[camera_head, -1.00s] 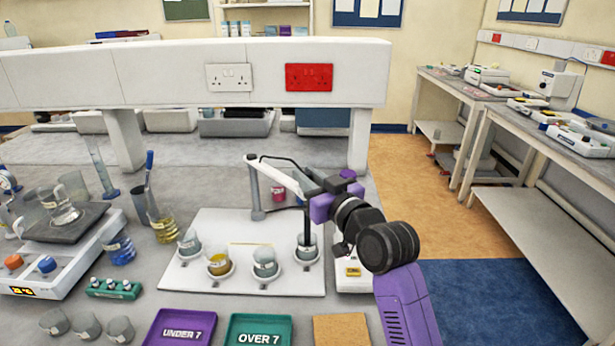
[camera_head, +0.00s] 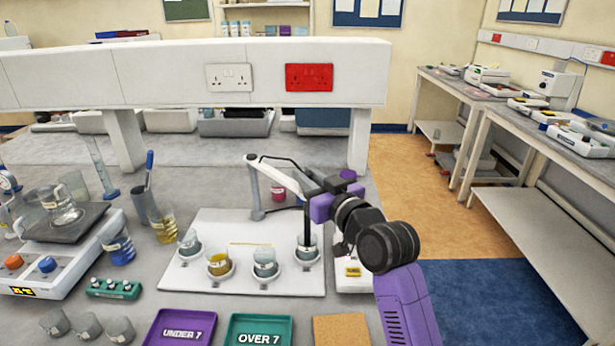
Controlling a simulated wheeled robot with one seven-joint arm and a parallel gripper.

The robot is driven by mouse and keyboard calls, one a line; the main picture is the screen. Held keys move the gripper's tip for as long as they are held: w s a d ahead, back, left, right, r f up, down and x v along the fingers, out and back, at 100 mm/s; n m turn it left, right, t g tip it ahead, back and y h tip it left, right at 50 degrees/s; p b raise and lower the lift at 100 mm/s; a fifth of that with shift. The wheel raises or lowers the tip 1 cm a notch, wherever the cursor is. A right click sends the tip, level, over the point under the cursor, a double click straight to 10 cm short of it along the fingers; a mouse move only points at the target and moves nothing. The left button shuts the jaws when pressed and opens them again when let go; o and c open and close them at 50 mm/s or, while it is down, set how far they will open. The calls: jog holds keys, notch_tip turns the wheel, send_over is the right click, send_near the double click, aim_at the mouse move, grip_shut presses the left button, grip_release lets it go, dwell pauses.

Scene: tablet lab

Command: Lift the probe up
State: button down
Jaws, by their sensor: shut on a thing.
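The probe (camera_head: 307,222) is a thin dark rod hanging upright from the end of a white jointed holder arm (camera_head: 280,173). Its lower end is down in the rightmost beaker (camera_head: 307,249) on the white board (camera_head: 240,224). My gripper (camera_head: 318,199) is at the top of the probe, at the end of the holder arm. It is shut on the probe's upper part; the fingers are small and partly hidden by my purple and black wrist.
Several other beakers stand on the board, one with yellow liquid (camera_head: 219,265). A purple tray (camera_head: 180,328) and a green tray (camera_head: 258,331) lie in front. A meter (camera_head: 352,272) is just right of the board. A white shelf (camera_head: 200,72) spans behind.

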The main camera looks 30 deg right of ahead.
notch_tip(320, 180, up, 8)
jog(key=p, duration=0.4)
jog(key=shift+p, duration=0.4)
jog(key=shift+r, duration=0.15)
jog(key=c, duration=1.5)
grip_release()
jog(key=shift+o, duration=0.9)
jog(key=s+b, duration=0.2)
jog(key=s, duration=0.6)
jog(key=shift+w+a, duration=0.1)
